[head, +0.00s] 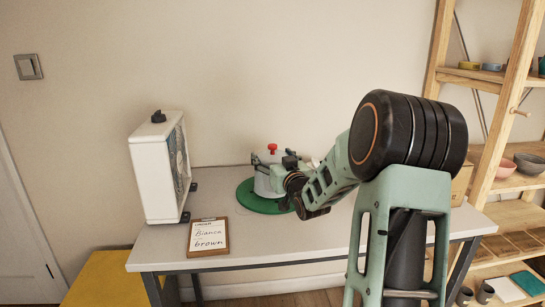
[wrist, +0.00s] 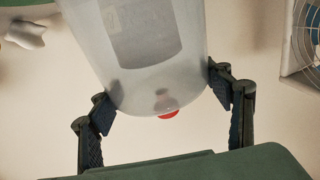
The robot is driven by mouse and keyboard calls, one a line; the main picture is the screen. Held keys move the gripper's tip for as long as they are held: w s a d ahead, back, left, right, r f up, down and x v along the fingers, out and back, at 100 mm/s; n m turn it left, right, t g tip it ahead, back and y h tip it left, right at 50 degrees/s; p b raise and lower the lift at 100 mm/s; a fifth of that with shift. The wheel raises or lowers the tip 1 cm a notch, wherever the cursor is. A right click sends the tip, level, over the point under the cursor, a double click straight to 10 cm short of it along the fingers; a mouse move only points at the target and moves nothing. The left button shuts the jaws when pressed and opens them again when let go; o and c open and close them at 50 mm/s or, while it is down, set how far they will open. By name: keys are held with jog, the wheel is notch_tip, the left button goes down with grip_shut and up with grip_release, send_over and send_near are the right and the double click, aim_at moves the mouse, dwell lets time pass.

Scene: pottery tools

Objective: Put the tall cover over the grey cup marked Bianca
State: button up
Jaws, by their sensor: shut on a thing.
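The tall cover (head: 264,184) is a frosted, see-through cylinder with a red knob on top. My gripper (head: 273,162) is shut on it near its top, over the green round mat (head: 262,204). In the wrist view, the picture is upside down and the cover (wrist: 195,50) sits between the two fingers of my gripper (wrist: 165,95), knob downward in the picture. A grey cup-like shape (wrist: 143,35) shows dimly through the wall. I cannot tell if it is inside or behind the cover, nor whether the cover's lower rim touches the mat. No name on it is readable.
A white box fan (head: 155,170) stands at the table's left. A clipboard (head: 208,237) reading "Bianca" and "brown" lies at the front left. A small white object (wrist: 25,35) shows in the wrist view. Wooden shelves (head: 490,150) stand at the right. The table's front right is clear.

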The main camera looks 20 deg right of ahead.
jog(key=o, duration=1.2)
jog(key=shift+o, duration=0.2)
jog(key=shift+s+f, duration=0.1)
jog(key=s+a, duration=0.1)
jog(key=s, duration=1)
jog(key=shift+s, duration=0.4)
